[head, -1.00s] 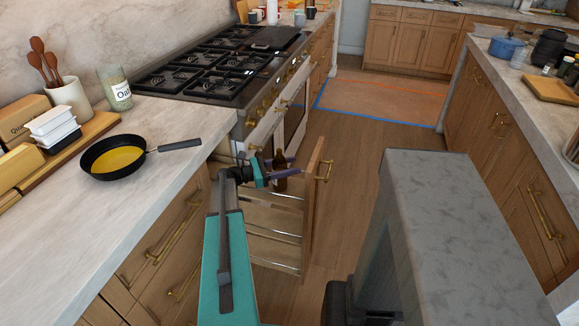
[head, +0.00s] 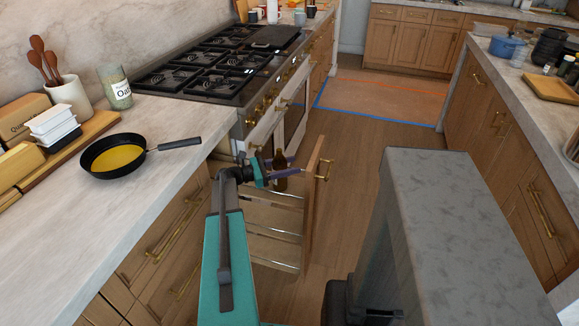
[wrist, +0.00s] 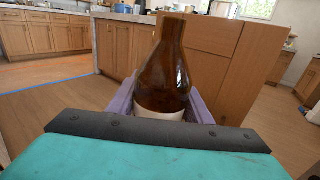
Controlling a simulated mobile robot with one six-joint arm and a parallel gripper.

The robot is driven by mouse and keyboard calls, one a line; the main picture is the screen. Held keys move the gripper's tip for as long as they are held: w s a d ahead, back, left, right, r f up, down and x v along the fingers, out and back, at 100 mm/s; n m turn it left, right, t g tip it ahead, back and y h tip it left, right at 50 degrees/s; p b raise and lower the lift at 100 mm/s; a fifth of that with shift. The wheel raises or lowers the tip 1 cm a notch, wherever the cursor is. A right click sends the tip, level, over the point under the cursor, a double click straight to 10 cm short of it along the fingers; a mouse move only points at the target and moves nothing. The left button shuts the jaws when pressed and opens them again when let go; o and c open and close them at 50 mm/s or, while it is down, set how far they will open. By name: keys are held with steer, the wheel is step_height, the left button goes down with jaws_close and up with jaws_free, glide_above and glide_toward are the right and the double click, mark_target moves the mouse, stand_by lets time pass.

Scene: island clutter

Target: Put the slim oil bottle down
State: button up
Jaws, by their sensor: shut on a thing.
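The slim oil bottle (head: 280,164) is brown glass with a pale band low on it. It is upright, and the wrist view shows its neck and shoulder (wrist: 166,70) close up. My gripper (head: 284,171) is shut on it, with the purple fingers (wrist: 160,108) on either side of its lower body. In the head view, the bottle is over the open pull-out (head: 275,240) with metal rails, just behind its wooden front (head: 312,205). The bottle's base is hidden, so I cannot tell whether it touches a shelf.
The counter (head: 170,190) at left has a frying pan (head: 112,155), an oats jar (head: 116,90) and a utensil crock (head: 70,100). The stove (head: 225,65) stands behind the pull-out. An island (head: 500,160) lies to the right, with open floor (head: 350,140) between.

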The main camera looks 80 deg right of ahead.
steer(key=o, duration=1.4)
steer(key=shift+f, duration=0.1)
steer(key=shift+c, duration=0.2)
steer(key=shift+r+b, duration=0.3)
steer(key=shift+r, duration=0.25)
step_height(320, 180, up, 8)
steer(key=p, duration=0.2)
